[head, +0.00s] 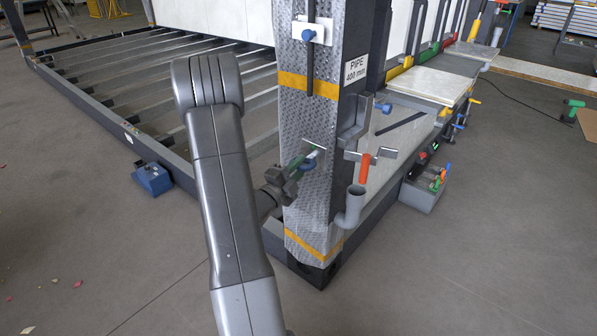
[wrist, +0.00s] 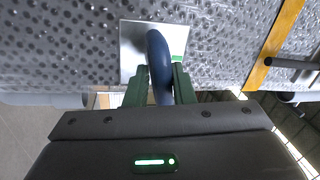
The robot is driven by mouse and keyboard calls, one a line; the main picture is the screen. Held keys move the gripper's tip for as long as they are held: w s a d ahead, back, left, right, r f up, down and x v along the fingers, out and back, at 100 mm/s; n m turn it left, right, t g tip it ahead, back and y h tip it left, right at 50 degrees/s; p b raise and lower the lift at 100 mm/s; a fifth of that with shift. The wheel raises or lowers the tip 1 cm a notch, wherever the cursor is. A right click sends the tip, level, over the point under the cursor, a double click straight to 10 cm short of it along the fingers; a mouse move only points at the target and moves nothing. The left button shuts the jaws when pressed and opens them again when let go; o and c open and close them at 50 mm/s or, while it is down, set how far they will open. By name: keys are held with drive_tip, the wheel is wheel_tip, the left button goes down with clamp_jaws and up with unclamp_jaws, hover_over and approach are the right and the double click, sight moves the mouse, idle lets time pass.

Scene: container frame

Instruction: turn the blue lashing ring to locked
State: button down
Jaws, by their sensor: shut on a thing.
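The blue lashing ring (wrist: 158,62) stands out from a small metal plate (wrist: 131,48) on the dimpled column face. In the head view the ring (head: 309,164) shows low on the column, partly behind my gripper. My gripper (head: 299,163) reaches it from the left. In the wrist view its two green fingers (wrist: 160,78) lie on either side of the ring's outer part and are shut on it. A green mark (wrist: 178,57) shows on the plate beside the right finger. Any other marking on the plate is hidden or too small to read.
An orange-handled part (head: 365,168) and a grey pipe elbow (head: 351,208) stick out right of the ring. A white plate with a blue knob (head: 308,34) is higher on the column. A blue box (head: 152,178) stands on the floor at left. The front floor is clear.

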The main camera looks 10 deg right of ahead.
drive_tip(key=n, duration=0.2)
drive_tip(key=n+y+b, duration=0.1)
drive_tip(key=n, duration=0.1)
drive_tip(key=shift+w+r+t, duration=0.1)
drive_tip(key=shift+r+t, duration=0.25)
drive_tip(key=shift+t, duration=0.05)
drive_tip(key=n+y, duration=0.1)
drive_tip(key=n, duration=0.3)
drive_tip(key=shift+r+t+b, duration=0.15)
drive_tip(key=shift+t+b, duration=0.15)
drive_tip(key=n+y+p, duration=0.1)
drive_tip(key=n, duration=0.4)
drive_tip(key=shift+n+y+p, duration=0.4)
drive_tip(key=shift+n+p, duration=0.5)
drive_tip(key=shift+n, duration=1.1)
drive_tip(key=shift+a, duration=0.1)
drive_tip(key=c, duration=1.4)
unclamp_jaws()
drive_tip(key=shift+w+a+f, duration=0.1)
drive_tip(key=shift+f, duration=0.1)
drive_tip(key=shift+f+g, duration=0.15)
drive_tip(key=shift+g, duration=0.25)
